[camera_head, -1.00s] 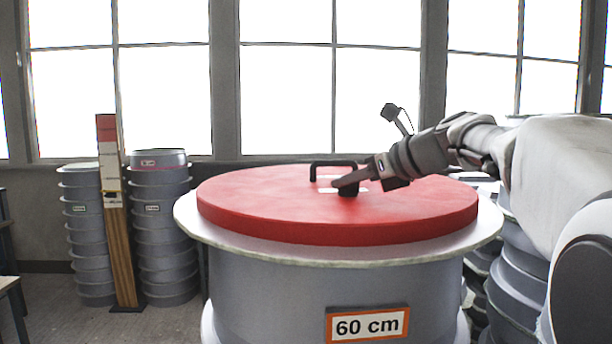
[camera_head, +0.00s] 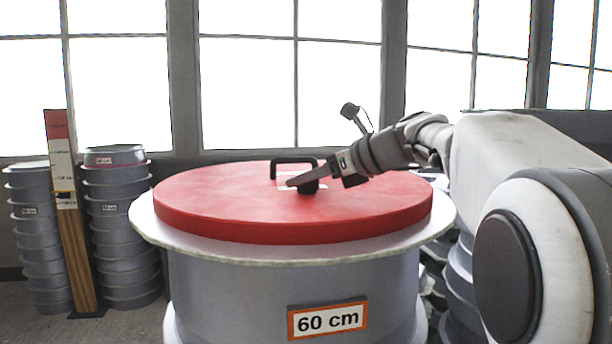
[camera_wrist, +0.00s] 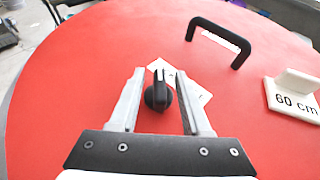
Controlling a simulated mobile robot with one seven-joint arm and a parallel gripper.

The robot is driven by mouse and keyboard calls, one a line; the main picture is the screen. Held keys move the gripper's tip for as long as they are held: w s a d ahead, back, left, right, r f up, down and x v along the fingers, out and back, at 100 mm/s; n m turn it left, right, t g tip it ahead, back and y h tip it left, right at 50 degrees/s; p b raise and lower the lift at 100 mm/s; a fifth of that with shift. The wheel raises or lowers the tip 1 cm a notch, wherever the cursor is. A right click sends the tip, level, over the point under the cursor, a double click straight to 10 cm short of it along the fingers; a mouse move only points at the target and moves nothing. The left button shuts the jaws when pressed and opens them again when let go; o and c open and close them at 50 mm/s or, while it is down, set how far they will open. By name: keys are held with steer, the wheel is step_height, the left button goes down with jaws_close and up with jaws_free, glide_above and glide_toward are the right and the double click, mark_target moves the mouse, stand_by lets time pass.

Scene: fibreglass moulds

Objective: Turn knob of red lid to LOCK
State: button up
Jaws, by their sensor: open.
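The red lid (camera_head: 220,205) lies flat on a large grey round mould (camera_head: 230,290) with a pale flange. A black knob (camera_wrist: 158,96) stands on the lid over a white label plate (camera_wrist: 197,90); its lettering is too small to read. The knob also shows in the head view (camera_head: 309,189). My gripper (camera_wrist: 161,73) is open, with one finger on each side of the knob and a gap on both sides in the wrist view. In the head view my gripper (camera_head: 292,182) is low over the lid at the knob. The knob's pointer setting cannot be read.
A black bar handle (camera_wrist: 222,38) rises from the lid beyond the knob, to the right. A "60 cm" sign (camera_head: 327,319) is on the mould's front. Stacks of grey moulds (camera_head: 122,230) and a wooden measuring post (camera_head: 75,240) stand at left. Windows line the back.

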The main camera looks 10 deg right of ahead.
steer(key=v, duration=1.7)
steer(key=shift+s+d, duration=0.15)
